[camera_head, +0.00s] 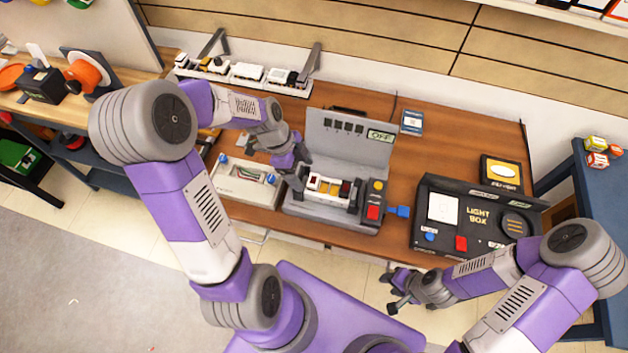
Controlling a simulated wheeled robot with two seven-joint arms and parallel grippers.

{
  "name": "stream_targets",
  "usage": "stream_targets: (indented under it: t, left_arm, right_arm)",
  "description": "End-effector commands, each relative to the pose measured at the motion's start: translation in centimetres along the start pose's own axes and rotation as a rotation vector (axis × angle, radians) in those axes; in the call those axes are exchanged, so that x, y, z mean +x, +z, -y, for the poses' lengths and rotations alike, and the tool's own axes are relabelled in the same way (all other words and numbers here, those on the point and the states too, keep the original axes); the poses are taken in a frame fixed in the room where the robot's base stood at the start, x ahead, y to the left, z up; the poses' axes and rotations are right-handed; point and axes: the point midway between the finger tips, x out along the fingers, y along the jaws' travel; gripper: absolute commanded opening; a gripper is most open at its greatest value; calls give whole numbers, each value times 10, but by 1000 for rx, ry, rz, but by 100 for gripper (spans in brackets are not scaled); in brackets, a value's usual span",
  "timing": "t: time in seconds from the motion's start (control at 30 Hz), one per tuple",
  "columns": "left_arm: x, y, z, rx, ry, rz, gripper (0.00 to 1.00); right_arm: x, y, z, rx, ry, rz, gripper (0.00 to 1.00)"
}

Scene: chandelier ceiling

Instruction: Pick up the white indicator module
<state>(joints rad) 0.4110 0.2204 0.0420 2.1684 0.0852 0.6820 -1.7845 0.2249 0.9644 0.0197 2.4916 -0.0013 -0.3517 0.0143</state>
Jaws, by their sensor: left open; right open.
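A grey test device (350,150) with a raised back panel stands on the wooden table. A row of small modules, white, red and yellow, sits in its front bay; a white module (314,182) is at the left end of that row. Several white blocks also sit in a rack (250,86) at the back; I cannot tell which white piece is the indicator module. My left gripper (298,176) is open at the left end of the device's bay, close to the white module. My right gripper (392,290) is open and empty, off the table's front edge.
A light box (475,222) stands at the right of the table, with a small yellow-lit panel (501,172) behind it. A pale box with knobs (245,182) is left of the device. Bare tabletop (440,150) shows right of the device.

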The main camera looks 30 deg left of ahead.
Motion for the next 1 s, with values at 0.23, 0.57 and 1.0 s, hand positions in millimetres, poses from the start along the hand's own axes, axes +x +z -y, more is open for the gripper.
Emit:
stream_targets:
  t: [0.23,0.57,1.0]
  left_arm:
    - [34,-2,3,1,3,-1,79]
    - [37,-2,4,1,1,0,71]
    - [37,-2,4,1,1,0,19]
  right_arm:
    - [5,-1,-2,0,0,-1,43]
    - [4,-1,-2,0,0,-1,43]
    - [4,-1,-2,0,0,-1,43]
